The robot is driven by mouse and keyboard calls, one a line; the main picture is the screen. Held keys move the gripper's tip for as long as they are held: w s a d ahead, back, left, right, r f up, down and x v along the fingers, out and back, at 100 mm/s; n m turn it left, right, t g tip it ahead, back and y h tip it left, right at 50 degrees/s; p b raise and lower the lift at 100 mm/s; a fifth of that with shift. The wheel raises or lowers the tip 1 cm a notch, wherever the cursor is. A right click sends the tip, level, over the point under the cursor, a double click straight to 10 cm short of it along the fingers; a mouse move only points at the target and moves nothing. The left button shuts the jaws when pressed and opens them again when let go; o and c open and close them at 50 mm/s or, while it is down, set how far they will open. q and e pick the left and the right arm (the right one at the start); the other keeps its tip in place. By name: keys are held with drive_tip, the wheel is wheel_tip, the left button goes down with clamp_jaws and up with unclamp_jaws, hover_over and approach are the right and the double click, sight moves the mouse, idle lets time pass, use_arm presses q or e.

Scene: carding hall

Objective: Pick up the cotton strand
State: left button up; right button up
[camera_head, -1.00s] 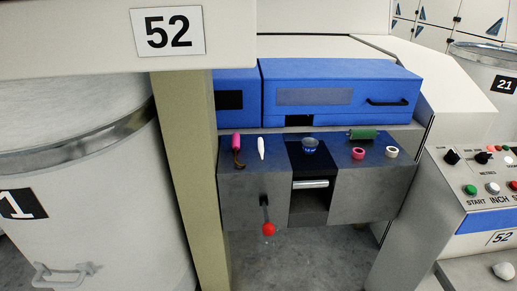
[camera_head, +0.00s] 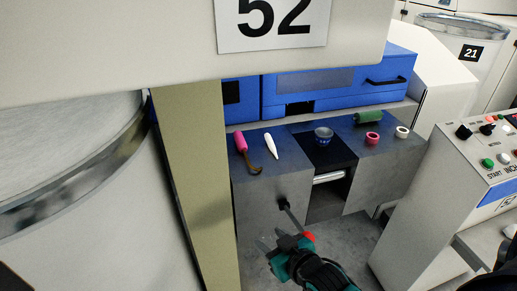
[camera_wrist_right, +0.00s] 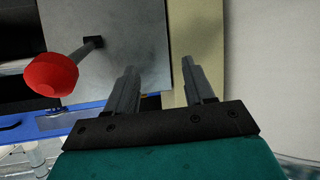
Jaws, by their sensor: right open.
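A slim white tapered piece (camera_head: 271,146), which looks like the cotton strand, lies on the dark top of the grey shelf unit, just right of a pink-handled tool (camera_head: 241,142). My right gripper (camera_head: 272,241) is low in front of the shelf unit, below and apart from the white piece. It is open, with nothing between its fingers. In the right wrist view, its two fingers (camera_wrist_right: 160,75) stand apart in front of a grey panel and a beige post; the white piece does not show there. My left gripper is not in view.
A lever with a red knob (camera_head: 310,237) sticks out close beside my right gripper; the knob also shows in the wrist view (camera_wrist_right: 52,75). A blue bowl (camera_head: 323,136), pink ring (camera_head: 372,139), white ring (camera_head: 402,132) and green roll (camera_head: 368,118) share the shelf. A beige post (camera_head: 190,180) stands left.

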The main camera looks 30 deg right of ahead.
drive_tip(key=w+d+r+m+t+h, duration=0.1)
drive_tip(key=w+d+r, duration=0.25)
drive_tip(key=w, duration=0.25)
drive_tip(key=m+t+h+b, duration=0.2)
drive_tip(key=m+h, duration=0.1)
approach(273, 146)
drive_tip(key=w, duration=0.1)
drive_tip(key=w+d, duration=0.1)
drive_tip(key=w, duration=0.1)
drive_tip(key=shift+w+d+r, duration=0.1)
drive_tip(key=shift+d+r, duration=0.05)
drive_tip(key=shift+d, duration=0.05)
drive_tip(key=shift+b+x, duration=0.45)
drive_tip(key=shift+x, duration=0.6)
drive_tip(key=w, duration=0.1)
drive_tip(key=w+f, duration=0.1)
drive_tip(key=w, duration=0.1)
drive_tip(key=shift+f+b, duration=0.2)
drive_tip(key=shift+b, duration=0.15)
drive_tip(key=shift+w+d, duration=0.2)
drive_tip(key=shift+w, duration=0.45)
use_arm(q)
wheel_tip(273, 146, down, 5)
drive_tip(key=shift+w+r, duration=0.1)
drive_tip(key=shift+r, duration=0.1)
